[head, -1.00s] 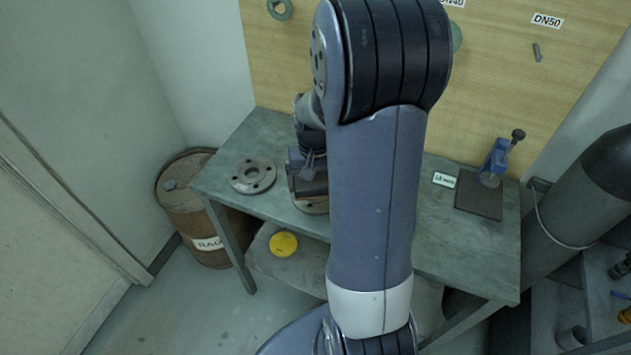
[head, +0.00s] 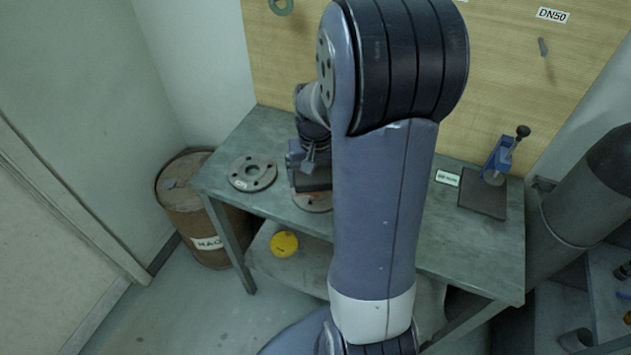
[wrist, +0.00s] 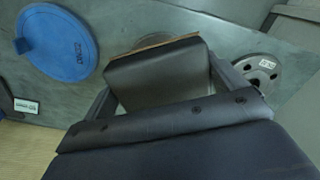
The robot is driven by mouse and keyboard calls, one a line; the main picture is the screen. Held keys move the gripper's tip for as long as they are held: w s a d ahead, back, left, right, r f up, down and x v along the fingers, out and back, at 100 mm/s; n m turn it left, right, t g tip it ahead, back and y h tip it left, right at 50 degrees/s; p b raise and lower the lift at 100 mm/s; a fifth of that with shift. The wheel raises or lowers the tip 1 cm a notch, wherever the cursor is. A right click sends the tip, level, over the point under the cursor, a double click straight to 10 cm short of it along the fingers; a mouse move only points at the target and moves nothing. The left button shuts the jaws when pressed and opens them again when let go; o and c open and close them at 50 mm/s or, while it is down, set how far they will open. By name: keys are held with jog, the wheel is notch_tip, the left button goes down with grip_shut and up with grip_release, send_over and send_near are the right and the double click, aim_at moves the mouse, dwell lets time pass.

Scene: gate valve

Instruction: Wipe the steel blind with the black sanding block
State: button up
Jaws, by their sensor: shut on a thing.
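My gripper (wrist: 160,78) is shut on the black sanding block (wrist: 158,76), a dark block with a brown far edge, held between the two fingers. In the head view my gripper (head: 304,164) and the dark block (head: 316,180) are over a round disc (head: 313,203) on the bench, which seems to be the steel blind. Its brownish-grey rim shows below the block, and the rest is hidden. In the wrist view a grey round surface shows partly behind the block. I cannot tell for sure whether the block touches the disc.
A bolt-holed flange (head: 252,173) lies on the bench (head: 460,240) left of the disc. A blue disc (wrist: 57,42) shows in the wrist view. A dark plate (head: 482,198) with a blue clamp (head: 497,160) is at the bench's right. A rusty drum (head: 186,200) stands left.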

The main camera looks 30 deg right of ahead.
jog(key=shift+f, duration=0.25)
